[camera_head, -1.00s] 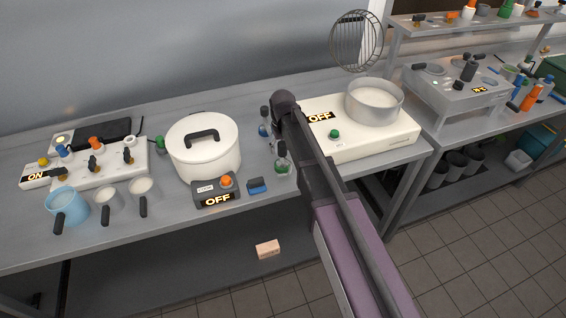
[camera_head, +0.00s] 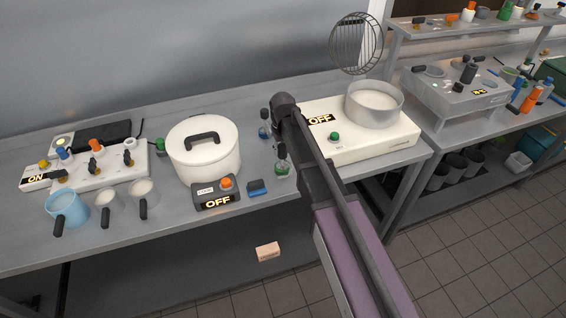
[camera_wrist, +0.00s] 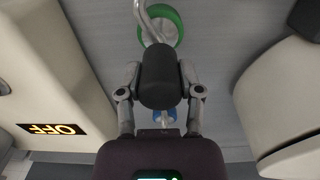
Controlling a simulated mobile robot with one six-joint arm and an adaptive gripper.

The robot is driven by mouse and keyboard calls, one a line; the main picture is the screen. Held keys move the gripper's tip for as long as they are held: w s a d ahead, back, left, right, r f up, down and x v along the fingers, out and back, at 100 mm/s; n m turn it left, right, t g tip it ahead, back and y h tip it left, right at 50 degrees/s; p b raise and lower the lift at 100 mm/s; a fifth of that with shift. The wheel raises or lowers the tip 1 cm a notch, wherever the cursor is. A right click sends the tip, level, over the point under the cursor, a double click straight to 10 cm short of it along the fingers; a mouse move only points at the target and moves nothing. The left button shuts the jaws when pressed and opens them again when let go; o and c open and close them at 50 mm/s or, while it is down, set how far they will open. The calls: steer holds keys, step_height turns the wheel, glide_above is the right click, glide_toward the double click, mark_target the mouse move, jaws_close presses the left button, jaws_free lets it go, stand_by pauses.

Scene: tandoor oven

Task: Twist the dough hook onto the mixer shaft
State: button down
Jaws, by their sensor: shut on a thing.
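In the wrist view my gripper (camera_wrist: 160,98) is shut on a dark cylindrical grip (camera_wrist: 160,72). A curved shiny steel piece (camera_wrist: 146,22) runs from the grip's far end, so I take it for the dough hook. It overlaps a green ring (camera_wrist: 172,24) beyond it; whether they touch I cannot tell. A small blue part (camera_wrist: 165,116) shows behind the fingers. A green-based piece (camera_head: 282,170) and a blue-based one (camera_head: 263,131) stand left of my arm. I cannot make out a mixer shaft.
A white lidded pot (camera_head: 204,160) stands left, and a white burner unit (camera_head: 375,145) reading OFF stands right, leaving a narrow gap. A grey switch box (camera_head: 214,188) and a blue block (camera_head: 257,187) lie at the front.

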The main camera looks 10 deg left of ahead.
mark_target(282, 145)
steer(key=shift+r+p, duration=1.9)
steer(key=shift+r, duration=0.05)
